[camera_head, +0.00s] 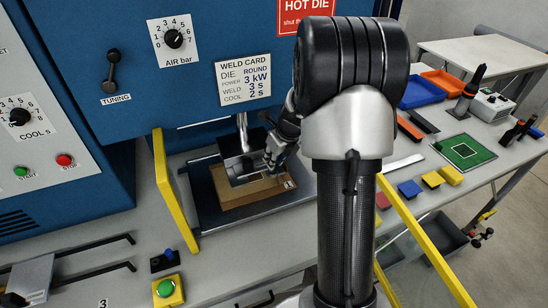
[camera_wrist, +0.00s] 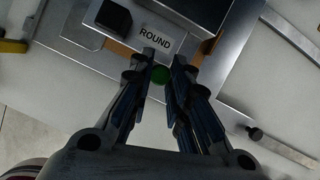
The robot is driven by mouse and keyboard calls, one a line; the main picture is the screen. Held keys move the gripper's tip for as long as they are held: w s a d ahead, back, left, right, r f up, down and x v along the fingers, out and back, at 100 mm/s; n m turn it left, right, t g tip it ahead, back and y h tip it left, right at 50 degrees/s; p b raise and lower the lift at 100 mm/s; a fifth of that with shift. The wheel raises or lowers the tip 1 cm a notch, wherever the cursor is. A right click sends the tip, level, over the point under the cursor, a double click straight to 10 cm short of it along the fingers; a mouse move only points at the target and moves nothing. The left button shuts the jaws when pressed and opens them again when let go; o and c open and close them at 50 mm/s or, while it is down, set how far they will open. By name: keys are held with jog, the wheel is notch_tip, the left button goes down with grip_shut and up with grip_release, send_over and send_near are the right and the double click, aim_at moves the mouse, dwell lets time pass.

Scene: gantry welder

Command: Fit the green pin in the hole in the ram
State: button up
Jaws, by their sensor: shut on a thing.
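My gripper (camera_wrist: 162,62) is shut on the green pin (camera_wrist: 160,75); its round green end shows between the fingers in the wrist view. In the head view my gripper (camera_head: 273,158) is at the right side of the metal block under the ram (camera_head: 242,130), a silver rod coming down from the blue machine. The pin cannot be made out there. In the wrist view the fingertips are close to a metal piece labelled ROUND (camera_wrist: 156,38). The hole is hidden, so I cannot tell whether the pin is in it.
A brown block (camera_head: 235,193) lies on the dark press bed (camera_head: 210,215) below. Yellow guards (camera_head: 172,190) flank the bed. The blue machine front (camera_head: 215,25) rises behind. At the right the bench holds coloured blocks (camera_head: 410,189), a green mat (camera_head: 464,151) and trays (camera_head: 420,92).

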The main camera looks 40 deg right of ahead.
jog(key=shift+f, duration=0.2)
jog(key=shift+f+b, duration=0.75)
jog(key=shift+f, duration=0.25)
jog(key=o, duration=0.9)
jog(key=shift+r, duration=0.1)
jog(key=shift+o, duration=0.2)
jog(key=v, duration=1.2)
jog(key=s+a+r+n+b, duration=0.2)
jog(key=s+a+n, duration=0.3)
jog(key=a+n, duration=0.4)
jog(key=s+a+r+n+b, duration=0.1)
jog(key=s+a+r+n, duration=0.25)
jog(key=a+n, duration=0.6)
jog(key=s+a+f+n+b, duration=0.1)
jog(key=s+a+f+n, duration=0.1)
jog(key=s+n, duration=0.4)
jog(key=s+a+f+n+b, duration=0.1)
jog(key=s+a+f+n, duration=0.1)
jog(key=s+a+n, duration=0.2)
jog(key=s+n, duration=0.3)
jog(key=n, duration=0.4)
jog(key=shift+s+b, duration=0.25)
jog(key=shift+b, duration=0.15)
